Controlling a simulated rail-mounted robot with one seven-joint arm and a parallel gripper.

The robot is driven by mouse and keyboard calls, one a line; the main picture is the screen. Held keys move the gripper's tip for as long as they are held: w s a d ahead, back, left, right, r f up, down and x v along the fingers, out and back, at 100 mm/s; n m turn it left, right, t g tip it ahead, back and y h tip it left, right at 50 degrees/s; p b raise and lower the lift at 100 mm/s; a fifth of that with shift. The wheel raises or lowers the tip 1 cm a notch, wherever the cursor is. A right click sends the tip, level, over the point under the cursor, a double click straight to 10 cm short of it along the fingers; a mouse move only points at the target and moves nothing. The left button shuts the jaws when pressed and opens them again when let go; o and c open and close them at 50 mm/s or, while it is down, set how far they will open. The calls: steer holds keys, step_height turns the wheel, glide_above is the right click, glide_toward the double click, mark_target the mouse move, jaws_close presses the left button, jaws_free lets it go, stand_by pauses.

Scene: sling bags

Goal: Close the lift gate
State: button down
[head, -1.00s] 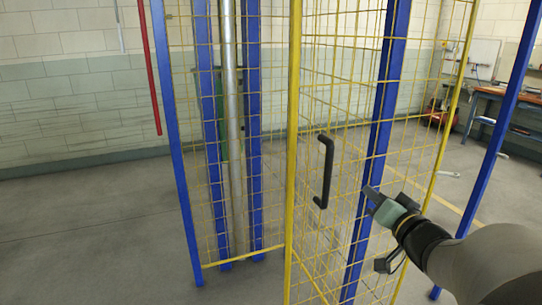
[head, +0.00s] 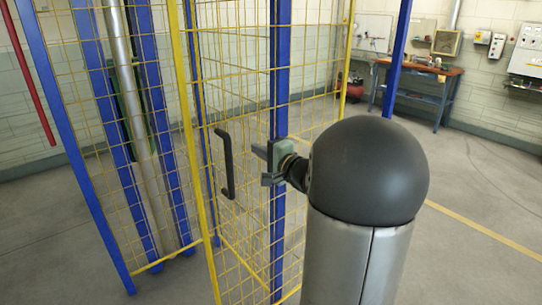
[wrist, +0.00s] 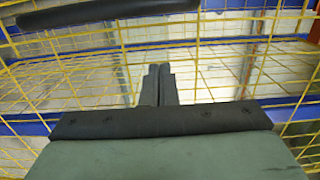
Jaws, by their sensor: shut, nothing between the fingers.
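The lift gate (head: 205,215) is a yellow-framed wire mesh panel that stands ajar beside the blue posts of the lift cage in the head view. Its black bar handle (head: 226,163) is upright on the mesh near the gate's left edge. My gripper (head: 260,163) is just right of the handle, apart from it, pointing left. In the wrist view my gripper (wrist: 157,85) has its fingers together and empty. The handle (wrist: 110,13) crosses the top of that view as a dark bar beyond the fingertips. My forearm hides part of the mesh on the right.
A blue post (head: 280,90) stands behind my gripper. A red pole (head: 27,70) hangs at the far left. A workbench (head: 420,75) stands by the back wall at right. Grey floor (head: 480,200) with a yellow line is clear at right.

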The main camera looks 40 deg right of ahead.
steer(key=a, duration=0.1)
steer(key=w+a, duration=0.2)
steer(key=a, duration=0.1)
steer(key=shift+w, duration=0.1)
steer(key=shift+a, duration=0.15)
